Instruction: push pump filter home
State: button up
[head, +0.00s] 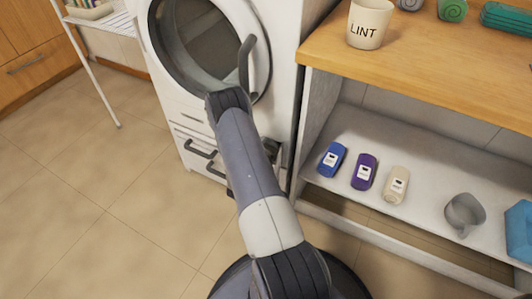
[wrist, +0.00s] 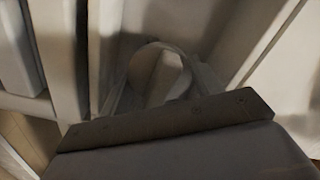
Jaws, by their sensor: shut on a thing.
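The white washing machine (head: 282,30) stands at the upper middle of the head view, with a round door and dark handles low on its front. My arm crosses in front of it and hides much of its lower front. In the wrist view, my gripper (wrist: 170,122) fills the bottom as a grey block with a dark plate. Just beyond the plate is a pale round part, the pump filter (wrist: 168,75), inside a pale recess. My gripper is shut on it; the fingertips are hard to make out. How deep the filter sits cannot be told.
A wooden counter (head: 430,75) stands on the right with a LINT cup (head: 367,24). The shelf (head: 425,160) below holds blue (head: 332,159), purple (head: 364,171) and cream (head: 396,184) bottles and a grey cup (head: 464,214). A white rack (head: 104,75) stands at left. The tiled floor is clear.

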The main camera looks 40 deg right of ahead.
jog(key=shift+x, duration=1.05)
jog(key=o, duration=1.2)
jog(key=p+v, duration=0.1)
jog(key=v, duration=0.9)
jog(key=shift+s+a+p, duration=0.15)
jog(key=shift+a+p, duration=0.2)
jog(key=shift+d, duration=0.1)
jog(key=b+x, duration=0.2)
jog(key=x, duration=0.8)
jog(key=shift+d+f, duration=0.1)
jog(key=shift+d, duration=0.25)
jog(key=v, duration=0.1)
jog(key=p+v, duration=0.1)
jog(key=shift+a, duration=0.4)
jog(key=shift+s+a, duration=0.15)
jog(key=shift+a, duration=0.4)
